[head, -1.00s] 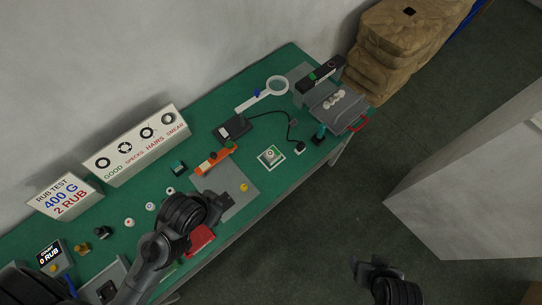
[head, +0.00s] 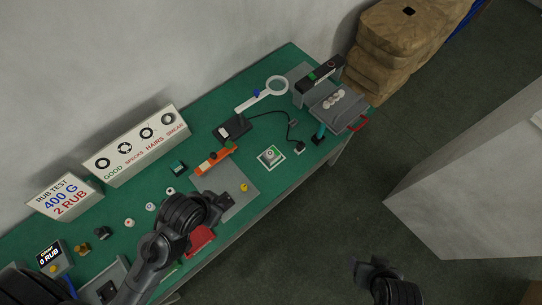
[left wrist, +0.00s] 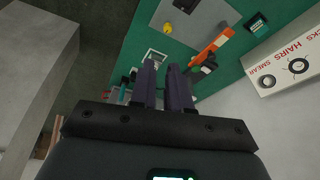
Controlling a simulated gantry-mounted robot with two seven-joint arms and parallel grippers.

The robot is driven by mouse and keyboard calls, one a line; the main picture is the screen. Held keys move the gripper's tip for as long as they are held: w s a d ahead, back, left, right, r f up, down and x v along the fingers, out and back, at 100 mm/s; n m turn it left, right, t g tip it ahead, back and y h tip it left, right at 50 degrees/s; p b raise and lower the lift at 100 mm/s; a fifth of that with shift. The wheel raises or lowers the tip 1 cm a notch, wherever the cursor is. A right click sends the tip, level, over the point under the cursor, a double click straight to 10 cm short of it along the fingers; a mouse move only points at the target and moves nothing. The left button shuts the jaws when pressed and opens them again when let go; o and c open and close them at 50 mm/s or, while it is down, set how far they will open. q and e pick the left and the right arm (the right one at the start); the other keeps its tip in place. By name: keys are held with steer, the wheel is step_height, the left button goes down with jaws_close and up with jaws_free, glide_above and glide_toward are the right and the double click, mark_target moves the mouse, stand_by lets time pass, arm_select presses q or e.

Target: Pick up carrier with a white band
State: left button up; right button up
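Several small round pieces stand in a slanting row on the green table in the head view: a dark one (head: 102,232), a yellow one (head: 82,248) and pale ones (head: 129,222), (head: 150,206), (head: 170,190). They are too small to tell which has a white band. My left gripper (head: 222,201) is above the table's front part, right of the row. The left wrist view shows its two fingers (left wrist: 164,72) apart, with nothing between them. My right gripper (head: 365,264) is over the floor, off the table; its fingers are too unclear to judge.
A grey mat (head: 241,205) holds a yellow knob (head: 243,187); an orange tool (head: 214,160) lies at its edge. A red box (head: 199,240) is near the left arm. A grey machine (head: 338,104) stands at the far right end. The sign box (head: 137,145) lines the back.

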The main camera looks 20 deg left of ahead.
arm_select(q)
steer(key=o, duration=1.5)
